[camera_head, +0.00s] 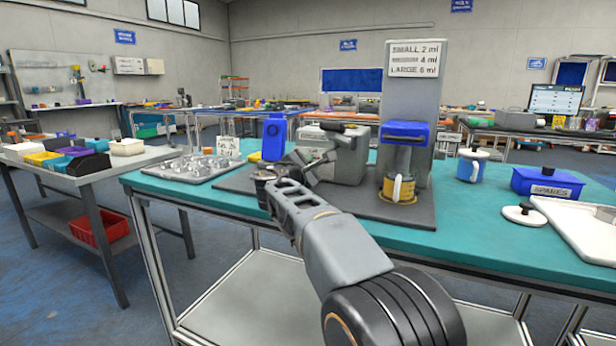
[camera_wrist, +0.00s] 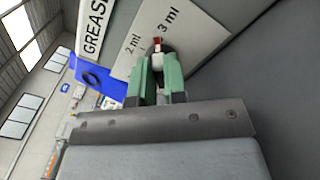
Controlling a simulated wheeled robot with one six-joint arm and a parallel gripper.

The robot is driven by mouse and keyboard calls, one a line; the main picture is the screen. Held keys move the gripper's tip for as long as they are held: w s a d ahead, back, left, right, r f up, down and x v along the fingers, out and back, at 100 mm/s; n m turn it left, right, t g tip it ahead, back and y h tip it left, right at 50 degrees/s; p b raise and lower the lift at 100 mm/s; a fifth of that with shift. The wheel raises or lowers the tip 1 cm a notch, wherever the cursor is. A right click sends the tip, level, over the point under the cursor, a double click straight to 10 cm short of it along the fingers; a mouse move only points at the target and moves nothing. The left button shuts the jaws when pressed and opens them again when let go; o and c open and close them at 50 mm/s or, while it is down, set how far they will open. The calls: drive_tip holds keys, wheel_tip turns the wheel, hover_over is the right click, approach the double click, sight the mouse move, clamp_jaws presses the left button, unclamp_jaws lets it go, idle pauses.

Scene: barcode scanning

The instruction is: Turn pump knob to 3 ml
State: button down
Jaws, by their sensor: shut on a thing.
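The pump knob (camera_wrist: 157,62) shows in the wrist view between the green fingers of my gripper (camera_wrist: 158,75), which is shut on it. Most of the knob is hidden by the fingers. A red pointer (camera_wrist: 157,42) shows just beyond the fingertips. It lies between the "2 ml" mark on the left and the "3 ml" mark on the upper right of a white dial plate (camera_wrist: 188,38). In the head view my gripper (camera_head: 298,166) is at the front left of the grey pump body (camera_head: 345,158), and the knob is hidden there.
A "GREASE" label (camera_wrist: 95,25) and a blue part (camera_wrist: 95,78) are left of the dial in the wrist view. A dispenser stand (camera_head: 438,90) with a yellow-banded mug (camera_head: 398,188) stands right of the pump. A tray of metal parts (camera_head: 190,170) lies left on the teal table.

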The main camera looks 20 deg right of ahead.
drive_tip(key=shift+f+m+b, duration=0.15)
drive_tip(key=shift+m+b, duration=0.7)
drive_tip(key=shift+m, duration=0.25)
drive_tip(key=c, duration=1.2)
unclamp_jaws()
drive_tip(key=shift+o, duration=0.2)
drive_tip(key=shift+s+a, duration=0.1)
drive_tip(key=p+v, duration=0.1)
drive_tip(key=v, duration=1.2)
drive_tip(key=shift+s+a, duration=0.1)
drive_tip(key=shift+s, duration=0.2)
